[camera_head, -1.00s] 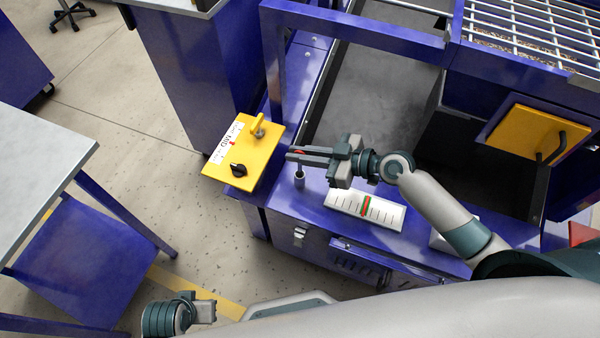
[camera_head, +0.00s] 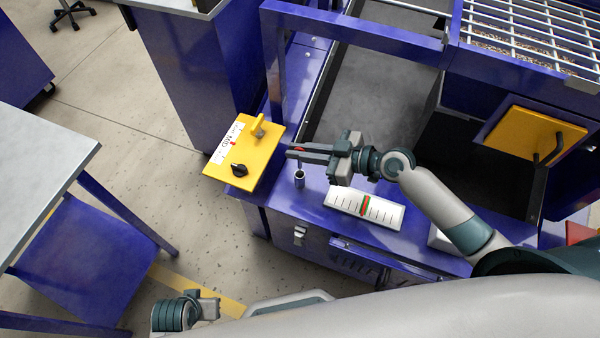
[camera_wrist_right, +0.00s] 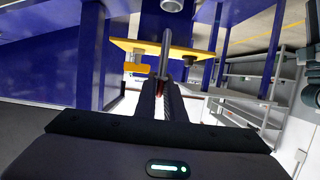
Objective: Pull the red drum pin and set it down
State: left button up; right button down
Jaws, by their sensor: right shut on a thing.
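My right gripper (camera_head: 300,153) is shut on the red drum pin (camera_head: 299,149), whose red part shows between the fingertips. In the right wrist view the pin's bare metal shaft (camera_wrist_right: 165,52) sticks out beyond the fingers, with red (camera_wrist_right: 160,90) between them. The grey round socket (camera_head: 299,180) stands on the blue ledge just below the gripper. In the wrist view a grey ring (camera_wrist_right: 172,5), apparently this socket, lies apart from the shaft's end. My left gripper (camera_head: 207,304) is low in the head view, away from the machine; its jaws are unclear.
A yellow panel (camera_head: 262,158) with a black knob (camera_head: 239,170) and a yellow handle (camera_head: 258,127) is left of the gripper. A white scale plate (camera_head: 385,213) with coloured marks lies on the blue ledge (camera_head: 318,215). A grey-topped table (camera_head: 40,160) stands far left.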

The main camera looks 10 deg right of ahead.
dwell(0.3)
jog(key=s+d+r, duration=0.1)
jog(key=d+r, duration=0.4)
jog(key=r, duration=0.7)
jog(key=s+d+r, duration=0.1)
jog(key=d+r, duration=0.4)
jog(key=r, duration=0.7)
jog(key=shift+s, duration=0.4)
